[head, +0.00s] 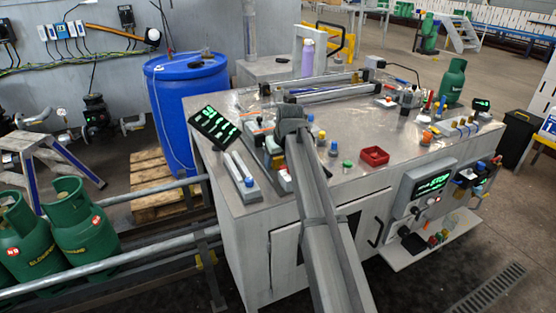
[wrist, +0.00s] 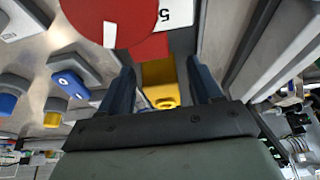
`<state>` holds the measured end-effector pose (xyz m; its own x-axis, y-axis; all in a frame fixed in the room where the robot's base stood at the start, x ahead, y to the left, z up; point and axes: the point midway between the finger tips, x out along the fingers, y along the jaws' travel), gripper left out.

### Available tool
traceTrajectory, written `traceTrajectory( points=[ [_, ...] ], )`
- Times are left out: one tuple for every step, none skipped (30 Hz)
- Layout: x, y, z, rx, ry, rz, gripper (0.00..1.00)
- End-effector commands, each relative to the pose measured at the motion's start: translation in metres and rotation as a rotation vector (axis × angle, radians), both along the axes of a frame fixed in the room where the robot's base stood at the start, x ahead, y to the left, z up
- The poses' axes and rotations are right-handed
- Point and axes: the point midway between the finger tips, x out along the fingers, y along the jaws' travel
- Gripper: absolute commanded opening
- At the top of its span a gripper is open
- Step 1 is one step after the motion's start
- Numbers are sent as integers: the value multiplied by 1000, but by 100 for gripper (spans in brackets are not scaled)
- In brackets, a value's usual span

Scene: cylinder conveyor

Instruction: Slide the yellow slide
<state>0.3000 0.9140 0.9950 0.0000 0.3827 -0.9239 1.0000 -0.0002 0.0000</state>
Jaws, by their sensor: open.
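The yellow slide (wrist: 160,82) shows in the wrist view as a yellow block in a grey channel, with a rounded yellow end toward me. My gripper (wrist: 160,68) is open, with one dark finger on each side of the slide. I cannot tell whether either finger touches it. In the head view my arm reaches over the table and its grey end hides the fingers. A small yellow patch (head: 277,162) shows beside it there, but I cannot tell if it is the slide.
A large red disc (wrist: 108,18) lies close by in the wrist view. Blue-knobbed grey blocks (wrist: 70,80) stand at the left.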

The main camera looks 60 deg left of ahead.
Motion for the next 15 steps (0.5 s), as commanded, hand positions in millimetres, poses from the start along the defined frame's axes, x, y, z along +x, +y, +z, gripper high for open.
traceTrajectory(
  points=[
    [0,0,0,0,0,0,64],
    [0,0,0,0,0,0,64],
    [0,0,0,0,0,0,64],
    [0,0,0,0,0,0,64],
    [0,0,0,0,0,0,64],
    [0,0,0,0,0,0,64],
    [0,0,0,0,0,0,61],
    [0,0,0,0,0,0,58],
    [0,0,0,0,0,0,54],
    [0,0,0,0,0,0,51],
    [0,0,0,0,0,0,48],
    [0,0,0,0,0,0,45],
    [0,0,0,0,0,0,42],
    [0,0,0,0,0,0,39],
    [0,0,0,0,0,0,35]
  ],
)
